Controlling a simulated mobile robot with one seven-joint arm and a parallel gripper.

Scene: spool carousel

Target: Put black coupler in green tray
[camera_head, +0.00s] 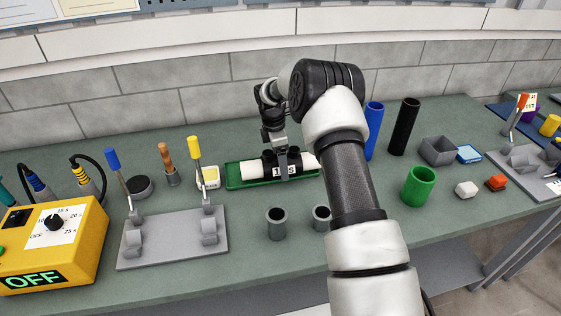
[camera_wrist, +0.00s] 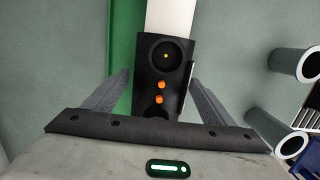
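The black coupler (camera_head: 268,164) is a dark cylinder joining white rod pieces, with a white printed label facing the front in the head view. It lies along the green tray (camera_head: 236,182), within its outline; whether it rests on the tray floor is hidden. My gripper (camera_head: 282,172) points down over the coupler. Its fingers (camera_wrist: 161,78) straddle the coupler with slim gaps visible, so it looks open around it.
Two grey cups (camera_head: 277,224) stand in front of the tray. A grey fixture with levers (camera_head: 172,240) and a yellow timer box (camera_head: 54,246) are at left. Blue (camera_head: 374,130) and black (camera_head: 404,127) tubes and a green cup (camera_head: 419,186) stand at right.

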